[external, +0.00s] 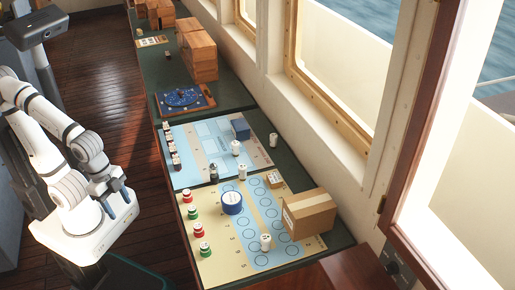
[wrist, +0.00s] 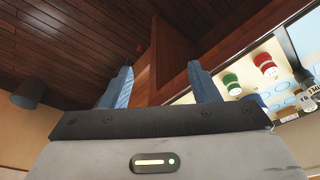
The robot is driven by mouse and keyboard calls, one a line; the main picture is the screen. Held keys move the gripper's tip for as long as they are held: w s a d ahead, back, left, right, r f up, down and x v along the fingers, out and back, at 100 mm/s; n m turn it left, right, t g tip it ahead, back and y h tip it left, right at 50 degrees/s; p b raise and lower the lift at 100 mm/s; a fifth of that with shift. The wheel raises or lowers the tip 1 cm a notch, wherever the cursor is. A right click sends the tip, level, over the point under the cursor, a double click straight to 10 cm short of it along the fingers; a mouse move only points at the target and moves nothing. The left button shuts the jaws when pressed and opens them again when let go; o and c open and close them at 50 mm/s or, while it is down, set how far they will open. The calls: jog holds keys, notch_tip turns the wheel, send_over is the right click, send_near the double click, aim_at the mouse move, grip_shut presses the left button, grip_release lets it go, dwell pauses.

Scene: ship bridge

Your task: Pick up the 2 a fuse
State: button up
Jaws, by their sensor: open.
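Several small cylinders that may be fuses stand along the left edge of the yellow board (external: 225,268): a red one (external: 187,196), a green one (external: 192,212), another red one (external: 199,230) and another green one (external: 205,249). Their labels are too small to read, so I cannot tell which is the 2 A fuse. A green cylinder (wrist: 232,84) and a red one (wrist: 265,64) show at the right of the wrist view. My gripper (external: 121,205) is open and empty, left of the counter and apart from the cylinders; its two blue fingers (wrist: 160,75) show in the wrist view.
White cylinders (external: 265,242), a blue round container (external: 232,203) and a cardboard box (external: 310,215) stand on the yellow board. A light blue board (external: 205,144) with a blue box (external: 241,129) lies behind it. Windows line the right. Wooden floor (external: 100,95) is open on the left.

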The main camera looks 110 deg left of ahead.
jog(key=m+t+h+p, duration=0.1)
jog(key=m+t+p, duration=0.1)
jog(key=m+p, duration=0.15)
send_near(265, 237)
jog(key=shift+n, duration=0.25)
jog(key=x, duration=0.4)
jog(key=shift+s+f, duration=0.2)
jog(key=shift+f, duration=0.1)
jog(key=shift+w+a+f, duration=0.15)
jog(key=shift+w+f, duration=0.25)
jog(key=shift+f, duration=0.1)
jog(key=p+x, duration=0.2)
jog(key=x, duration=0.5)
